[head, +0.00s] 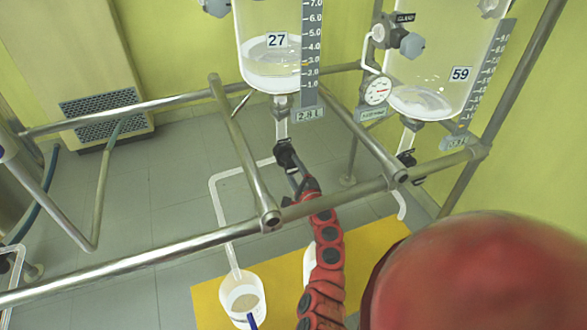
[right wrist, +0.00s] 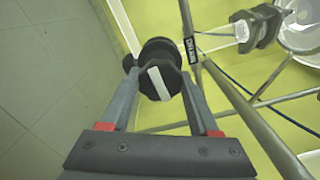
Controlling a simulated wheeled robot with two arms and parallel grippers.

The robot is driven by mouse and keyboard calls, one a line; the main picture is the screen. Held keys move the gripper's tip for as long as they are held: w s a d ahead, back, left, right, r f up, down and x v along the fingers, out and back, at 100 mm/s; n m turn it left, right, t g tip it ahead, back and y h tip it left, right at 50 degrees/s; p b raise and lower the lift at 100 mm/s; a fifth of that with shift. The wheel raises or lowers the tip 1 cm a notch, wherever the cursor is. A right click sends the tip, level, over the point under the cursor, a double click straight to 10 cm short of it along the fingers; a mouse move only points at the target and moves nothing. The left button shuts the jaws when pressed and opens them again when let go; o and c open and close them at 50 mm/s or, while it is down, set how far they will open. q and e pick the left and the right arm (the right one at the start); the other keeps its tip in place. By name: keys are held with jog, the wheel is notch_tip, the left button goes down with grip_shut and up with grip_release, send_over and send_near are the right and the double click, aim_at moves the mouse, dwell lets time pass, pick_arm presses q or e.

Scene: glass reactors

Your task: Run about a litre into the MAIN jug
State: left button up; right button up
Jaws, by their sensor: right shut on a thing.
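A glass vessel marked 27 (head: 262,65) hangs at the top centre, with clear liquid in its lower part and a level scale beside it. Below its outlet is a dark valve (head: 285,152), from which a pale tube (head: 219,205) bends left and down into a white jug (head: 226,299). The jug stands on the yellow mat (head: 208,307) and shows a beige surface inside; I cannot read a name on it. My right gripper (head: 296,182) is at this valve. In the right wrist view its fingers are shut on the dark valve knob (right wrist: 158,80) with a white bar.
A second vessel marked 59 (head: 425,75), with a dial gauge (head: 377,90), hangs at the right above its own valve (head: 407,160). Metal rails (head: 150,255) cross in front. Another white container (head: 308,265) is mostly hidden behind my right arm.

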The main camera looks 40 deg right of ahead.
jog(key=shift+f, duration=0.1)
dwell(0.3)
jog(key=o, duration=1.4)
jog(key=v, duration=1.7)
jog(key=shift+s, duration=0.25)
